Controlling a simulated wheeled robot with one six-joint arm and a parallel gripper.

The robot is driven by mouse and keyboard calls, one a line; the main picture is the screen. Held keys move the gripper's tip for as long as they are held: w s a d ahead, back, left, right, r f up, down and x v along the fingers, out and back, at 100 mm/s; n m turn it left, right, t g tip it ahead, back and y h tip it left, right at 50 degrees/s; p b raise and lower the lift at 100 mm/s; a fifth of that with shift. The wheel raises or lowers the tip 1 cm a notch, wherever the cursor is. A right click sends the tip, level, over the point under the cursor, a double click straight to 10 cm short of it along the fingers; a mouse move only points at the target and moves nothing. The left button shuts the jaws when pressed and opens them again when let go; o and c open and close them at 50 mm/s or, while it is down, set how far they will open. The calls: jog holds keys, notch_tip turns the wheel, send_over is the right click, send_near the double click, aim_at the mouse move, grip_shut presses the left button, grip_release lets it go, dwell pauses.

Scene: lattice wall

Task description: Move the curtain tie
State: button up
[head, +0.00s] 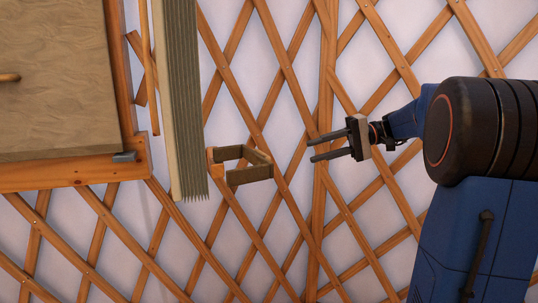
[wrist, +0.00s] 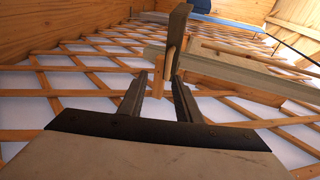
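The olive-brown band (head: 250,174), which I take for the curtain tie, is a squared loop on the lattice wall beside the fringed end of a grey-green pleated curtain (head: 181,95). A small wooden piece sits at its left end. In the wrist view an upright olive strip (wrist: 179,32) stands beyond my fingertips, with light wooden pieces by it. My gripper (head: 311,148) is open and empty, its two fingers pointing left toward the band with a gap between. In the wrist view the open fingers (wrist: 158,84) reach toward the strip; I cannot tell whether they touch it.
A wooden lattice (head: 285,75) covers the pale wall. At the left is a wood-framed brown panel (head: 60,115) with a peg handle (head: 9,77) and a small grey latch (head: 124,157). A thin wooden rod (head: 149,70) runs beside the curtain.

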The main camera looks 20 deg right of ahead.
jog(key=w+a, duration=0.2)
jog(key=a, duration=0.5)
jog(key=w+a+f+y, duration=0.1)
jog(key=w+a, duration=0.2)
jog(key=a, duration=0.3)
jog(key=shift+a+f+t, duration=0.3)
jog(key=shift+a, duration=0.05)
jog(key=shift+w, duration=0.1)
grip_shut()
